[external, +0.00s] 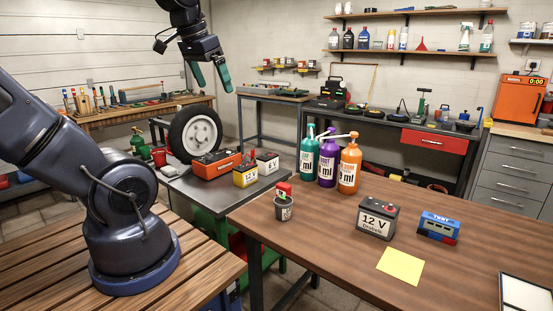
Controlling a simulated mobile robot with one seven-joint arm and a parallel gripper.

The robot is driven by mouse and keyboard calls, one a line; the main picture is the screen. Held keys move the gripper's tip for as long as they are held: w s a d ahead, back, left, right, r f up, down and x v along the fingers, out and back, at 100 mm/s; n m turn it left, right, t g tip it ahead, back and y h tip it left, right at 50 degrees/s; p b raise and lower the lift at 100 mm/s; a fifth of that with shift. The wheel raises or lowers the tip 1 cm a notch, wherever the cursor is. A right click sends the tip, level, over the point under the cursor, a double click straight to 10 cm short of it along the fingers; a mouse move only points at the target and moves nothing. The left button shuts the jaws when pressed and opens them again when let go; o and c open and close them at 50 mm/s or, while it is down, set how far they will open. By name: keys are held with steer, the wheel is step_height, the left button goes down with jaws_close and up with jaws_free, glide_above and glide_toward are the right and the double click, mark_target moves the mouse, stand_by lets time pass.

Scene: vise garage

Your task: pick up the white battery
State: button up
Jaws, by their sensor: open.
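A small white battery (267,164) marked "6 V", with a dark top, stands upright on the dark metal table (203,205). It is just right of and behind a yellow "12 V" battery (245,177). A larger dark battery (377,221) with a white "12 V" label stands on the brown wooden table. My gripper (210,83) is high in the upper left of the external view, above the wheel, with its teal fingers pointing down. It is open and empty, well above the white battery and to its left in the picture.
An orange-red device (215,163) and a wheel (195,133) are left of the batteries. Teal, purple and orange pump bottles (348,168) stand right of them on the brown table (320,250).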

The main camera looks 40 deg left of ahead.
steer(key=w+a+r+m, duration=0.1)
steer(key=w+m, duration=0.2)
steer(key=w, duration=0.6)
steer(key=m+g+h, duration=0.3)
steer(key=m+g, duration=0.1)
steer(key=m, duration=1)
glide_above(267, 156)
steer(key=a, duration=0.2)
step_height(267, 156, down, 36)
steer(key=shift+d+r, duration=0.1)
steer(key=shift+d, duration=0.05)
steer(key=shift+f, duration=0.5)
steer(key=x, duration=1)
steer(key=c, duration=1.4)
